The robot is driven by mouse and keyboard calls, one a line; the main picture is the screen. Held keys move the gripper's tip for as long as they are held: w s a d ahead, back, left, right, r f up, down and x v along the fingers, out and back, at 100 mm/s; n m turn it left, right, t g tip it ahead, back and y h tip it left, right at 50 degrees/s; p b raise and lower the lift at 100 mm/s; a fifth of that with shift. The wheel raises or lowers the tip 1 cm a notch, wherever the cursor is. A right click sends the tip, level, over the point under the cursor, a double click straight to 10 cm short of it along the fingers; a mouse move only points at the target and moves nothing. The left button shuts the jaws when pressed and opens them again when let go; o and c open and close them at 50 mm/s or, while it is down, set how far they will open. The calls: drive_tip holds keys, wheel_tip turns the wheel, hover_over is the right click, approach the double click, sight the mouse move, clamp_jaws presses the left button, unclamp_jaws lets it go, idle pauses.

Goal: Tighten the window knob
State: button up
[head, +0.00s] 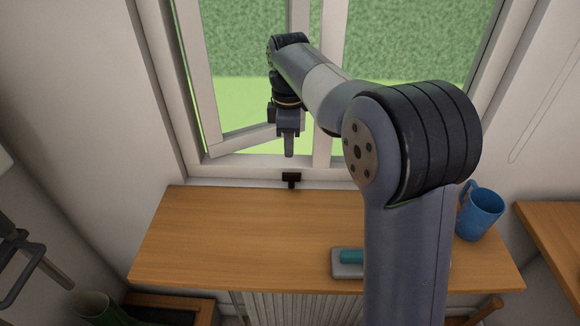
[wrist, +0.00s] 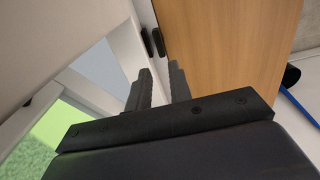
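The window knob (head: 291,179) is a small black T-shaped piece at the middle of the bottom window frame, just behind the wooden bench top. In the wrist view the knob (wrist: 158,41) shows as dark rounded shapes beyond my fingertips. My gripper (head: 289,155) points down in front of the window, a little above and behind the knob in the head view. In the wrist view my gripper (wrist: 160,78) has its two fingers apart with nothing between them. It does not touch the knob. The left window sash (head: 250,140) stands ajar, its lower rail slanting away from the frame.
The bench top (head: 220,235) is clear on the left and middle. A grey block with a teal part (head: 348,262) lies at the front, partly hidden by my arm. Walls close in on both sides of the window.

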sight(289, 174)
wheel_tip(289, 174, down, 9)
drive_tip(key=shift+r, duration=0.1)
drive_tip(key=shift+c, duration=0.3)
clamp_jaws()
